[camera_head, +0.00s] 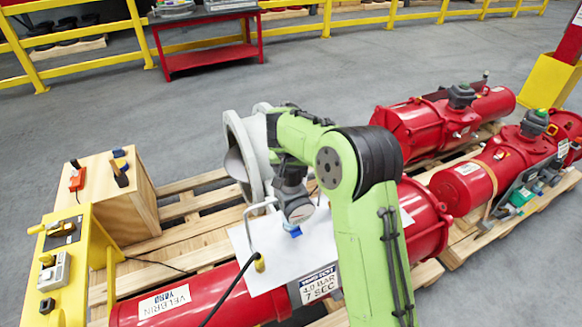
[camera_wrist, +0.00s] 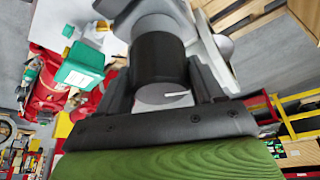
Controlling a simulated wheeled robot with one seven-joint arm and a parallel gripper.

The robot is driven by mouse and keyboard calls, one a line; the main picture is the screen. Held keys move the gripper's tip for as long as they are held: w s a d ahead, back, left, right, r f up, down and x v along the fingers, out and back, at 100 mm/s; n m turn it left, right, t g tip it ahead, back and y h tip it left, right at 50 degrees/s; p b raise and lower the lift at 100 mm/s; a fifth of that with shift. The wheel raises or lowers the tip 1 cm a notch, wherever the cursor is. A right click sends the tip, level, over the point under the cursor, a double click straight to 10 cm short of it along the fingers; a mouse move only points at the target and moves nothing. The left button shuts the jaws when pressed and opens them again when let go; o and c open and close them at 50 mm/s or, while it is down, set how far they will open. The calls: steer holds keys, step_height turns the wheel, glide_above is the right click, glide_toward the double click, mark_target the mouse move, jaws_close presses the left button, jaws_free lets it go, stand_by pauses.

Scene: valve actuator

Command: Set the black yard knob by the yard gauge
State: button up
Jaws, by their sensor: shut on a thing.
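In the wrist view, my gripper (camera_wrist: 157,78) has its two dark fingers on either side of a black cylindrical knob (camera_wrist: 158,55) and is shut on it. Below the black part is a pale round face with a short white line pointing right in the picture. A grey body lies behind the knob. In the head view, my green arm reaches over the red actuator (camera_head: 200,300) and hides the knob and my fingertips. A blue and white sign reading 4.0 BAR, 7 SEC (camera_head: 319,285) is on the red actuator.
A yellow panel (camera_head: 75,215) with switches and a YARD label stands at left, beside a wooden box (camera_head: 105,195). Other red actuators (camera_head: 480,175) lie on pallets at right. A black cable (camera_head: 235,285) crosses the front actuator.

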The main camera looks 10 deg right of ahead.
steer(key=m+g+h+p, duration=0.1)
steer(key=m+p, duration=0.1)
steer(key=m, duration=0.1)
steer(key=m+h+p, duration=0.1)
steer(key=m, duration=0.2)
steer(key=shift+r+g+p, duration=0.15)
steer(key=shift+g+p, duration=0.2)
steer(key=shift+g, duration=0.05)
steer(key=m+g+p, duration=0.1)
steer(key=m+p, duration=0.1)
steer(key=m, duration=0.1)
steer(key=shift+m+h+p, duration=0.3)
steer(key=shift+p, duration=0.1)
steer(key=shift+m+g+p, duration=0.4)
steer(key=shift+m+p, duration=0.55)
steer(key=shift+m, duration=0.15)
steer(key=o, duration=1)
steer(key=shift+c, duration=0.2)
steer(key=p+v, duration=0.4)
steer(key=v, duration=1.1)
steer(key=shift+a+r, duration=0.15)
steer(key=shift+a, duration=0.15)
